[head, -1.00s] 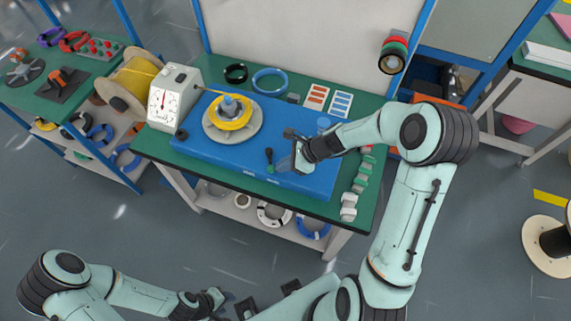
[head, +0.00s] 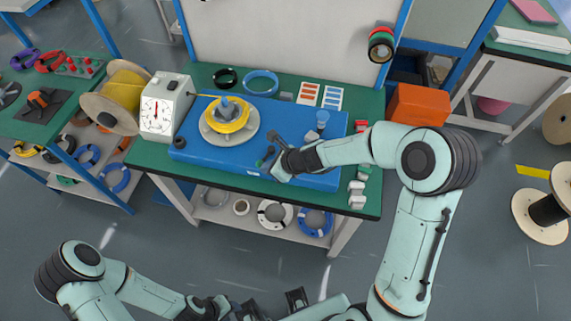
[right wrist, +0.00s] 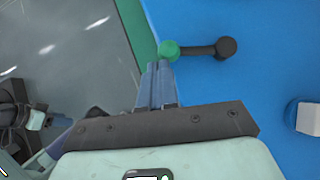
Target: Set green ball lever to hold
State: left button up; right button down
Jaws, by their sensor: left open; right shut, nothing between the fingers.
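The lever has a green ball (right wrist: 168,50) at one end of a dark arm and a black round end (right wrist: 226,47) at the other. It lies over the blue machine top (right wrist: 270,90). In the head view, the green ball (head: 260,163) is near the front edge of the blue machine (head: 215,158). My right gripper (right wrist: 155,66) is shut and empty, its tips right at the green ball; whether they touch it I cannot tell. It also shows in the head view (head: 278,171). My left gripper (head: 222,304) is open, low in the head view, away from the bench.
A yellow coil (head: 228,115) sits on a round plate on the machine. A dial gauge (head: 158,108) stands left of it. Small white and green pieces (head: 357,187) line the bench's right side.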

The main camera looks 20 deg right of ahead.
pick_arm(q)
jog(key=shift+w+r, duration=0.1)
jog(key=shift+r, duration=0.1)
pick_arm(e)
jog(key=shift+w+a, duration=0.5)
jog(key=shift+a, duration=0.3)
pick_arm(q)
jog(key=shift+r, duration=0.1)
